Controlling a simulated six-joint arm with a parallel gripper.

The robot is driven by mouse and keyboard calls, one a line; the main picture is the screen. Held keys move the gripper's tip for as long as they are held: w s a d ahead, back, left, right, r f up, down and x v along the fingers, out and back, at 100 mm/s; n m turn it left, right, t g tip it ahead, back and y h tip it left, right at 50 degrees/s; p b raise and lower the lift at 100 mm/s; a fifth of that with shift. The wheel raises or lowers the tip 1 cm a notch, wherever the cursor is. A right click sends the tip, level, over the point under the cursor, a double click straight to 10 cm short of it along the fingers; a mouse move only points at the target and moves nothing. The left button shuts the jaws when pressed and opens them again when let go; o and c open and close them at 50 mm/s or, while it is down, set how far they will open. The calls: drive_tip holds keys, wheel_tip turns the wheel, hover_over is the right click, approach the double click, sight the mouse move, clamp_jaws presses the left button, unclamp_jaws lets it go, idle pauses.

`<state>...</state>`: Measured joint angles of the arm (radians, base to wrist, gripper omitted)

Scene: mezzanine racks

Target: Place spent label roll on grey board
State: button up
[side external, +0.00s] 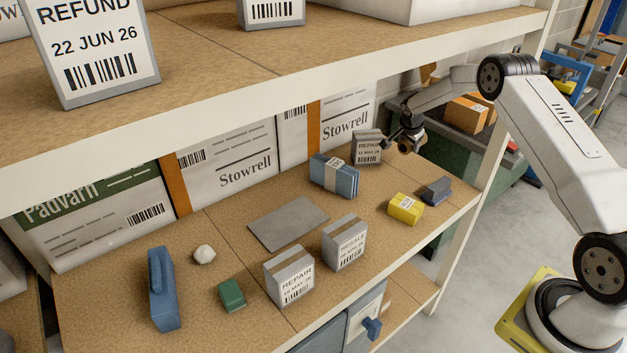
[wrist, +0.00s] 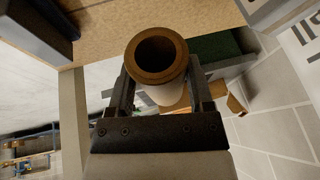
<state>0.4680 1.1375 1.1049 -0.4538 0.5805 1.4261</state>
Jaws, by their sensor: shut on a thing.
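The spent label roll (wrist: 140,62) is a hollow tube with a brown core and a pale outer side. My gripper (wrist: 158,92) is shut on it in the wrist view, one finger on each side. In the side view my gripper (side external: 405,140) holds the roll (side external: 406,147) near the right end of the shelf, beside a grey REPAIR box. The grey board (side external: 288,222) is a flat sheet lying on the middle of the shelf, bare on top. My gripper is to the right of and behind the board, apart from it.
A blue folded stack (side external: 335,177) and the back REPAIR box (side external: 367,148) stand between gripper and board. RESALE (side external: 344,243) and REPAIR (side external: 289,275) boxes stand at its front. A yellow box (side external: 405,208) sits right. The upper shelf (side external: 300,75) overhangs the back.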

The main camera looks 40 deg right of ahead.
drive_tip(key=w+a+n+t+y, duration=0.1)
drive_tip(key=w+a+n, duration=0.45)
drive_tip(key=a, duration=0.95)
drive_tip(key=n+t+y, duration=0.2)
drive_tip(key=n+y, duration=0.1)
drive_tip(key=n, duration=0.4)
hover_over(297, 219)
drive_tip(key=s, duration=0.1)
drive_tip(key=f, duration=0.5)
drive_tip(key=shift+d+f, duration=0.2)
drive_tip(key=shift+f, duration=0.05)
drive_tip(key=shift+s+a+f+y, duration=0.2)
drive_tip(key=shift+s+a+y, duration=0.05)
drive_tip(key=shift+s+y, duration=0.1)
drive_tip(key=shift+f, duration=1.5)
drive_tip(key=shift+f, duration=0.1)
drive_tip(key=o, duration=1.2)
